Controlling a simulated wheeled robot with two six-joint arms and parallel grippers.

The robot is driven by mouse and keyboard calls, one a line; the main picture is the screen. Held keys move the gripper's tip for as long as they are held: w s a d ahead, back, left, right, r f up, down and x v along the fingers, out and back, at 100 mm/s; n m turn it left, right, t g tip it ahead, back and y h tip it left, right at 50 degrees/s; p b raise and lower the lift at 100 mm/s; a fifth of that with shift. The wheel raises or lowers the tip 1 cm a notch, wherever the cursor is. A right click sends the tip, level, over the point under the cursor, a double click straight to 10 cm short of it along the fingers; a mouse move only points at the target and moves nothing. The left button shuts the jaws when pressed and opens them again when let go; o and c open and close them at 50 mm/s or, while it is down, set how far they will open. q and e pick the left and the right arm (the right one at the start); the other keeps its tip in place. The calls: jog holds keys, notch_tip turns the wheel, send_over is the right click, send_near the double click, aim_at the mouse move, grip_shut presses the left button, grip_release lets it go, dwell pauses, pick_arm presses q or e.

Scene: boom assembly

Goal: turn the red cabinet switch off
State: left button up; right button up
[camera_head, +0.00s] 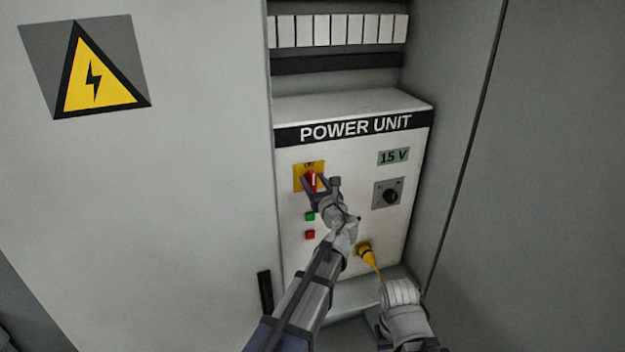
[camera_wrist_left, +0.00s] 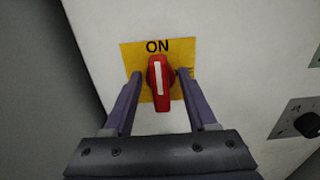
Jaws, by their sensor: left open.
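The red cabinet switch (camera_head: 312,180) is on a yellow plate (camera_head: 301,169) on the front of the power unit. In the left wrist view the red handle (camera_wrist_left: 159,83) stands upright, its white stripe vertical, below the word ON. My left gripper (camera_head: 319,181) is in front of the switch. In the left wrist view the gripper (camera_wrist_left: 159,77) is open, one finger on each side of the handle, with gaps showing. Whether the fingertips reach the plate is hard to tell. My right gripper's fingers do not show.
A black knob (camera_head: 390,196) and a 15 V display (camera_head: 393,156) are right of the switch. Green (camera_head: 310,216) and red (camera_head: 310,235) buttons are below it. A yellow plug (camera_head: 366,250) with a cable is low on the unit. A cabinet door (camera_head: 190,200) stands left.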

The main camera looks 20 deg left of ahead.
pick_arm(q)
jog(key=shift+x, duration=0.8)
jog(key=shift+c, duration=0.2)
grip_shut()
